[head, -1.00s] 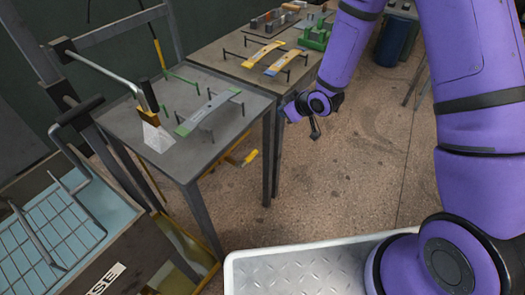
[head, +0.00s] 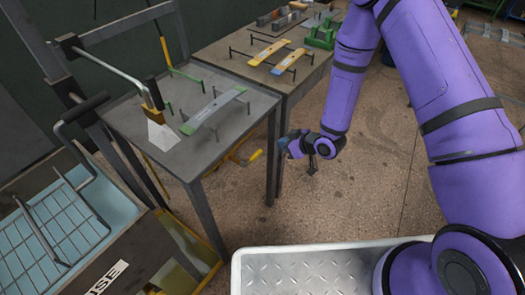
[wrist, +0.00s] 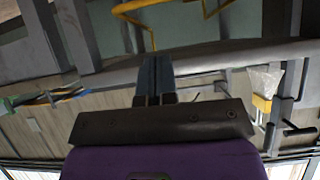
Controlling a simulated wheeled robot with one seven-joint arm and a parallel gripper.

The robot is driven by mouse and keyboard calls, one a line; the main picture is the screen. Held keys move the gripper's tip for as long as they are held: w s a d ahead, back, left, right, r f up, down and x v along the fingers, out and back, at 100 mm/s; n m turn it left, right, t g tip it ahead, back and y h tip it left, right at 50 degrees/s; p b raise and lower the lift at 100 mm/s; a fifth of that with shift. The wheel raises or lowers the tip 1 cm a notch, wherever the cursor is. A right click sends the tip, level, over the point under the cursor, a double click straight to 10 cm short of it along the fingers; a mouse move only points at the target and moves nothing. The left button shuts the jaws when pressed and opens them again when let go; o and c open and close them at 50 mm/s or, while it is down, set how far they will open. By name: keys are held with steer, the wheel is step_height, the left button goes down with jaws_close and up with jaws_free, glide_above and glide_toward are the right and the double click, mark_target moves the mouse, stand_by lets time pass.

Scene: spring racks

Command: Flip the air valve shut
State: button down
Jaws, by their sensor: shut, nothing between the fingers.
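A small yellow handle (head: 255,154) shows low beside the near grey table, at its right side under the tabletop. It looks like the air valve's lever, but the valve body is not clear and I cannot tell its position. My gripper (head: 283,144) is just right of the yellow handle in the head view, below tabletop height and apart from it in the picture. In the wrist view, my gripper's dark fingers (wrist: 154,78) are together with nothing between them. Yellow tubing (wrist: 150,10) shows at the top of the wrist view.
The near grey table (head: 165,165) carries a green-ended leaf spring (head: 213,110) on posts. A table behind it holds yellow and blue-ended springs (head: 283,58). A dark table leg (head: 273,160) stands close to my gripper. Open floor (head: 345,205) lies to the right.

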glide_above(262, 151)
steer(key=s+d, duration=0.1)
steer(key=s, duration=0.2)
step_height(262, 151, down, 5)
steer(key=shift+w+a+f, duration=0.1)
steer(key=shift+a+f, duration=0.1)
steer(key=shift+f, duration=0.55)
steer(key=shift+w+a+f, duration=0.15)
steer(key=shift+a+f, duration=0.05)
steer(key=shift+f, duration=0.55)
steer(key=shift+w+a+f, duration=0.1)
steer(key=shift+a+f, duration=0.1)
steer(key=shift+f, duration=0.55)
steer(key=shift+w, duration=0.1)
